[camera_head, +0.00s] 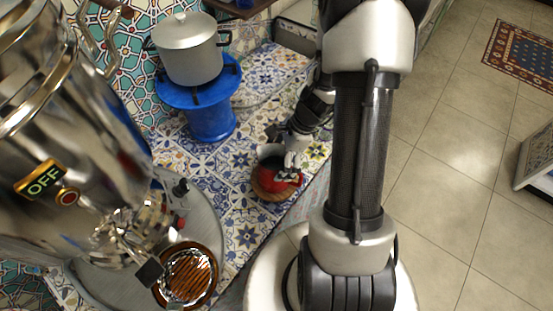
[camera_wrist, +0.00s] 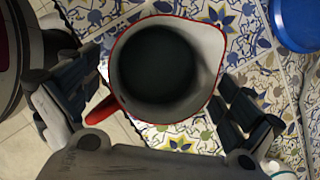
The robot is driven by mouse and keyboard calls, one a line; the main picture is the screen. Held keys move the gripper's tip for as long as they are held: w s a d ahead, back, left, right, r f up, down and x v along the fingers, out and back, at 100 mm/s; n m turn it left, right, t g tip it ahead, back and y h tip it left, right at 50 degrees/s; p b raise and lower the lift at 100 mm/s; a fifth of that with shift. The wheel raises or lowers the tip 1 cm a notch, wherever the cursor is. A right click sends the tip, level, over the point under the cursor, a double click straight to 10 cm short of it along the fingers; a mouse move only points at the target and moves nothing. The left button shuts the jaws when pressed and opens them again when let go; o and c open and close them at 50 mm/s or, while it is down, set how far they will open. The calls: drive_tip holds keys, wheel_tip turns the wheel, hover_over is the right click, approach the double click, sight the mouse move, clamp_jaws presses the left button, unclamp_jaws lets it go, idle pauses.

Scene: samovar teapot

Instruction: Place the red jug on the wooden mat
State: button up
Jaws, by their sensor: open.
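The mat is hidden in the wrist view.
A large steel samovar (camera_head: 60,150) stands at the left on a grey round tray (camera_head: 215,235). A silver pot (camera_head: 190,62) sits on a blue stand (camera_head: 210,118) behind. Bare tiles lie around the jug.

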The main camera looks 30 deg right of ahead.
drive_tip(key=p+v, duration=0.4)
drive_tip(key=v, duration=0.7)
drive_tip(key=s+a+r+n+h, duration=0.2)
drive_tip(key=a+r+n, duration=0.8)
drive_tip(key=r, duration=0.3)
drive_tip(key=s+a+r+n+t+h, duration=0.2)
drive_tip(key=s+a+r+n, duration=0.4)
drive_tip(key=s+r+n, duration=0.3)
drive_tip(key=n, duration=0.3)
drive_tip(key=shift+s+t, duration=0.4)
